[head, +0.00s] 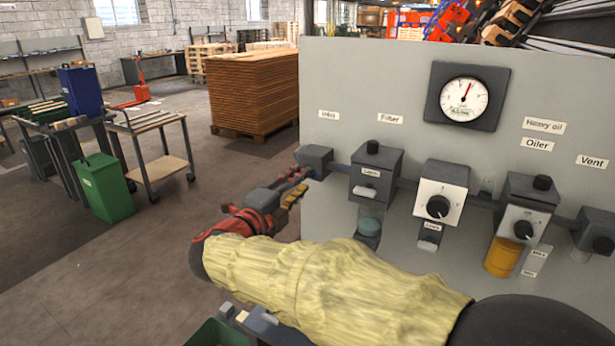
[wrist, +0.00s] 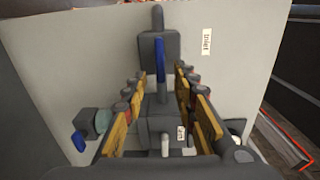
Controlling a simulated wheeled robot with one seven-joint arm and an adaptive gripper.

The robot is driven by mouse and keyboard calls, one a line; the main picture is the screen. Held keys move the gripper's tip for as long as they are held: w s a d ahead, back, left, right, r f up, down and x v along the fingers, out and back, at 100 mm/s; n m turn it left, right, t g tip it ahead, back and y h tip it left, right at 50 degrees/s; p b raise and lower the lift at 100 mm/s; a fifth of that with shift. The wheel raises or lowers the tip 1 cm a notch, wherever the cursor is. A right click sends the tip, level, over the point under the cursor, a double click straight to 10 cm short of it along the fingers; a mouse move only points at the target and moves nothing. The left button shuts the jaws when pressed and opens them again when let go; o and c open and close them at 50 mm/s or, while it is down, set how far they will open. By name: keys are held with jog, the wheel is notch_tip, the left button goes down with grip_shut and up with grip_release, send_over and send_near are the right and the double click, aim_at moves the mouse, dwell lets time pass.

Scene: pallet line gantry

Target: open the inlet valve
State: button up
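The inlet valve is a dark grey block (wrist: 158,50) on the panel, beside the "Inlet" label (wrist: 206,41). Its blue lever (wrist: 160,62) runs along the pipe direction in the wrist view. In the head view the valve block (head: 314,158) is at the left end of the row, and its lever cannot be made out. My gripper (wrist: 160,78) is open, with a yellow-padded finger on each side of the lever and a gap on both sides. In the head view my gripper (head: 298,184) is just in front of and below the valve block.
To the right along the panel (head: 400,70) are the filter (head: 376,172), a regulator with a knob (head: 440,188), an oiler (head: 528,205) and a vent valve (head: 597,232). A gauge (head: 464,98) is above. Floor left of the panel is open, with a trolley (head: 155,150) beyond.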

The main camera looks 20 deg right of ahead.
jog(key=v, duration=0.7)
jog(key=shift+s+a, duration=0.1)
